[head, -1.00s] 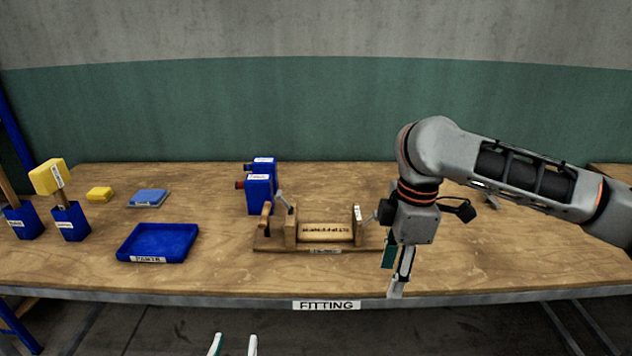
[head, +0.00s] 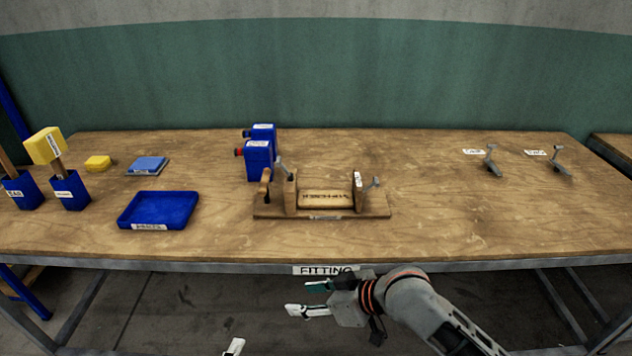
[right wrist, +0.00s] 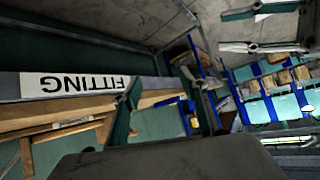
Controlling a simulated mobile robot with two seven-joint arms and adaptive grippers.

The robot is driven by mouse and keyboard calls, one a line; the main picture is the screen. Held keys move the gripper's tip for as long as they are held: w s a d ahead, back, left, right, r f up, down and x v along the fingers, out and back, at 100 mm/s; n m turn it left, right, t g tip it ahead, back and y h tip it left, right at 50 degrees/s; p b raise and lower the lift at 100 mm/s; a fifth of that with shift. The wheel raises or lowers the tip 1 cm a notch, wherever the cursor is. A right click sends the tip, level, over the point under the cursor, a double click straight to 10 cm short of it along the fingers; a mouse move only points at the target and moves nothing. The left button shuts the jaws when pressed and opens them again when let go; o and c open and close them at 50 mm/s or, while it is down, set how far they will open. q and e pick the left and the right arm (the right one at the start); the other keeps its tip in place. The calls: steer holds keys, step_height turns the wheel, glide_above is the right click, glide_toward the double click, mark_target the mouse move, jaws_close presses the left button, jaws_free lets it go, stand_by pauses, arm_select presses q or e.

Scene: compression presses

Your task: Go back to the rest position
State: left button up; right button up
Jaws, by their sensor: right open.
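My right gripper (head: 303,298) is in front of the table's front edge, below the FITTING label, pointing left. Its fingers are apart and nothing is between them. In the right wrist view its two fingers (right wrist: 165,105) also stand apart. Of my left gripper, only a fingertip (head: 233,347) shows at the bottom edge of the head view. In the right wrist view two separate pale and teal fingers (right wrist: 265,30), apparently the left gripper's, show at the top right with a gap between them. Both grippers are clear of the wooden press (head: 268,210) on the table.
The press holds a lettered wooden block (head: 324,199). Blue boxes (head: 258,160) stand behind it. A blue tray (head: 158,209), blue pad (head: 147,165), yellow block (head: 97,162) and a mallet (head: 47,146) are on the left. Two small levers (head: 491,161) stand at right. The table's front right is clear.

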arm_select(q)
steer(key=s+a+f+n+g, duration=0.1)
steer(key=s+f+n, duration=0.1)
steer(key=f+n, duration=0.2)
steer(key=s+a+f+n+g+h, duration=0.1)
steer(key=f+n, duration=0.3)
steer(key=n, duration=0.7)
steer(key=shift+s+a, duration=0.4)
steer(key=shift+s, duration=0.05)
arm_select(e)
steer(key=s+d+f+m+t+h, duration=0.3)
steer(key=s+d+f, duration=0.4)
steer(key=d, duration=0.4)
steer(key=s+d+f+m+t+h, duration=0.2)
steer(key=s+d+f, duration=0.5)
steer(key=d, duration=0.4)
steer(key=shift+s+f+m+t+h, duration=0.4)
steer(key=shift+f+m+h, duration=0.3)
steer(key=shift+f+h, duration=0.15)
